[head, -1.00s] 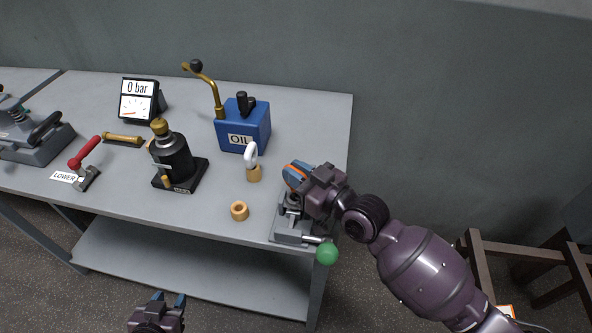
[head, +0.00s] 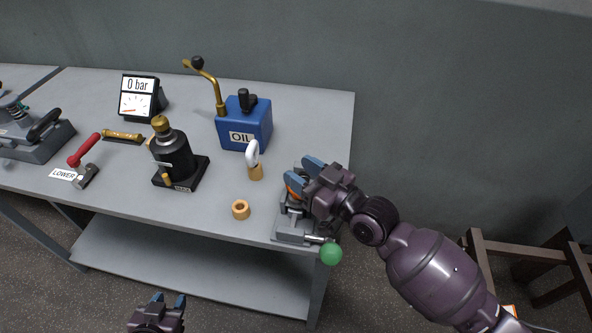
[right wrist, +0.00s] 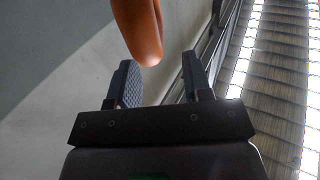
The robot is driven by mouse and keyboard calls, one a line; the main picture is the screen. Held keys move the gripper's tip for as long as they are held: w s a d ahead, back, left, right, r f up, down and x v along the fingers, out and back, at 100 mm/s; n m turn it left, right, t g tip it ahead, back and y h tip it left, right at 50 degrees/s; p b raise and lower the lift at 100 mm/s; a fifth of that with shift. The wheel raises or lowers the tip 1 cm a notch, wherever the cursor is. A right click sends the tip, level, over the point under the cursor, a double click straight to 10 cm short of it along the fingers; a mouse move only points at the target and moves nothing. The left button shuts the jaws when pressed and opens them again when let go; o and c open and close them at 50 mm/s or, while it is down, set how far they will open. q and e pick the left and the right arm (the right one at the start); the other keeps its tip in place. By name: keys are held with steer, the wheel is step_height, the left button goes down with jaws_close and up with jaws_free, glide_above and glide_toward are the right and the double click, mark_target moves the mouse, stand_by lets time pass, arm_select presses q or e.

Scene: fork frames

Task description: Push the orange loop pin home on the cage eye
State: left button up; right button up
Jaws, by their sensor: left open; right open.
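The orange loop pin (right wrist: 138,28) shows large in the right wrist view, its rounded end just ahead of my right gripper's fingertips and roughly between them. In the head view only a small bit of orange (head: 294,189) shows beside the fingers. My right gripper (head: 303,173) is open over the grey clamp-like fixture (head: 290,236) at the table's right end. The cage eye cannot be made out; my gripper and wrist cover the upper fixture. My left gripper (head: 168,301) is open and empty, below the table's front edge.
A green ball handle (head: 331,254) sticks out at the fixture's front. Left of it are a tan ring (head: 240,209) and a white-looped pin (head: 254,160).

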steer(key=v, duration=0.9)
steer(key=shift+s+d+f, duration=0.25)
steer(key=shift+f, duration=0.1)
